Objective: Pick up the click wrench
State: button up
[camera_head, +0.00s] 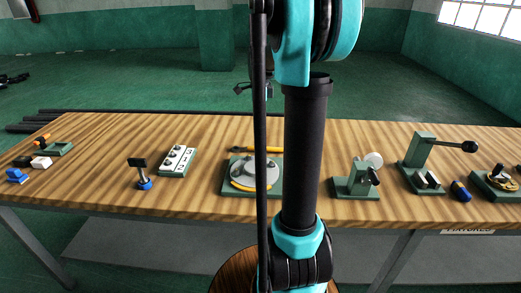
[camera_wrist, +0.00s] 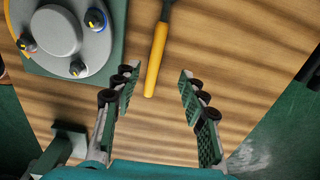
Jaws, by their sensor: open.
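The click wrench, seen as a tool with a yellow handle and dark shaft (camera_wrist: 157,55), lies on the wooden bench. In the wrist view its handle end points toward my gripper (camera_wrist: 158,78), and its far end runs out of the top of the picture. My gripper is open and empty, with its two fingers on either side of the line of the handle, which ends just ahead between the fingertips. In the head view the yellow handle (camera_head: 268,149) lies behind the round grey fixture, partly covered by my arm.
The round grey fixture with knobs (camera_wrist: 60,30) stands close left of the wrench. The bench (camera_head: 216,202) also holds a white switch panel (camera_head: 178,158), a blue-based post (camera_head: 143,175), and green fixtures (camera_head: 355,187) at right. Bare wood lies right of the wrench in the wrist view.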

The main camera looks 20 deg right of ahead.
send_over(259, 149)
jog(key=w, duration=0.1)
jog(key=f, duration=0.2)
jog(key=d+f, duration=0.1)
jog(key=f, duration=0.1)
jog(key=shift+w+f, duration=0.15)
jog(key=shift+f, duration=0.05)
jog(key=shift+s+f, duration=0.15)
jog(key=shift+f, duration=1.2)
jog(key=shift+s+f, duration=0.15)
jog(key=shift+f, duration=1.2)
grip_shut()
